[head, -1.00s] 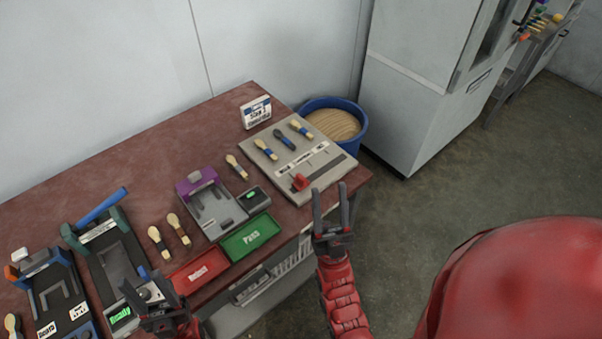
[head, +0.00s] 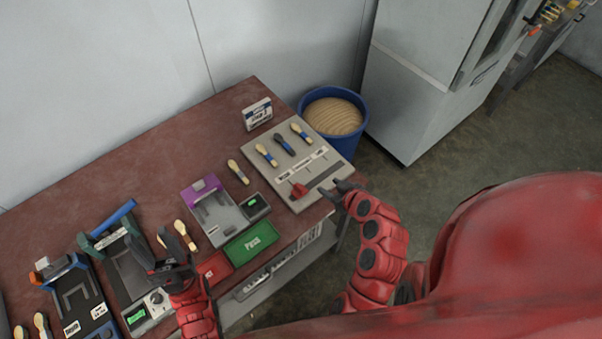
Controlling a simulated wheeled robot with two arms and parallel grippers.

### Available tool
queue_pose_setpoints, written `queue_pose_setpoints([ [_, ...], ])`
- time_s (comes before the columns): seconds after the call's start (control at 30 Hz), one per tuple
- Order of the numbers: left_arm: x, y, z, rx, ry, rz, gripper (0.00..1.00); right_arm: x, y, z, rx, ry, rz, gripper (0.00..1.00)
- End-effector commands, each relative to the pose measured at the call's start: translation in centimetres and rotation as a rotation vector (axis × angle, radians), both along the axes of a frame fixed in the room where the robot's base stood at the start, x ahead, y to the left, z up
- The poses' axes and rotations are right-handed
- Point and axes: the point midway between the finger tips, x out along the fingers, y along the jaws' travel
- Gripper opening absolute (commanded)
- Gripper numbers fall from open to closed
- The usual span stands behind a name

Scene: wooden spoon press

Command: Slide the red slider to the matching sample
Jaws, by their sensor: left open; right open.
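The red slider (head: 299,190) sits at the left end of the slot track on a grey sample board (head: 318,152). Three spoon samples are mounted above the labels: a light one with a blue band at left (head: 266,154), a dark one in the middle (head: 284,145), and a light one with a blue band at right (head: 301,133). My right gripper (head: 338,190) is open at the board's front right corner, to the right of the slider and apart from it. My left gripper (head: 158,250) is open and empty over the test devices at left.
A green Pass tray (head: 251,243) and a partly hidden red tray (head: 215,267) lie at the table's front edge. A purple-and-grey device (head: 205,188) and a loose spoon (head: 238,172) are left of the board. A blue bin (head: 355,141) stands behind the table's right end.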

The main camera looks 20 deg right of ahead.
Motion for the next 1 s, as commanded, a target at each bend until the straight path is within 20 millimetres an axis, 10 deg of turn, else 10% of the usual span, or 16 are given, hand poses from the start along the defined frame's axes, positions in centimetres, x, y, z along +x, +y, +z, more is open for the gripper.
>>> queue_pose_setpoints([
  [0.33,0.0,0.0,0.0,0.0,0.0,0.0,0.5,-2.4,2.5,-0.2,0.044,0.095,0.139,0.5],
  [0.87,0.0,0.0,-9.8,0.0,0.0,0.0,0.5,3.3,4.7,-6.7,0.044,0.091,0.137,0.5],
  [1.0,0.0,0.0,-7.3,0.0,-0.001,0.0,0.5,4.5,5.1,-7.0,0.047,0.098,0.135,0.5],
])
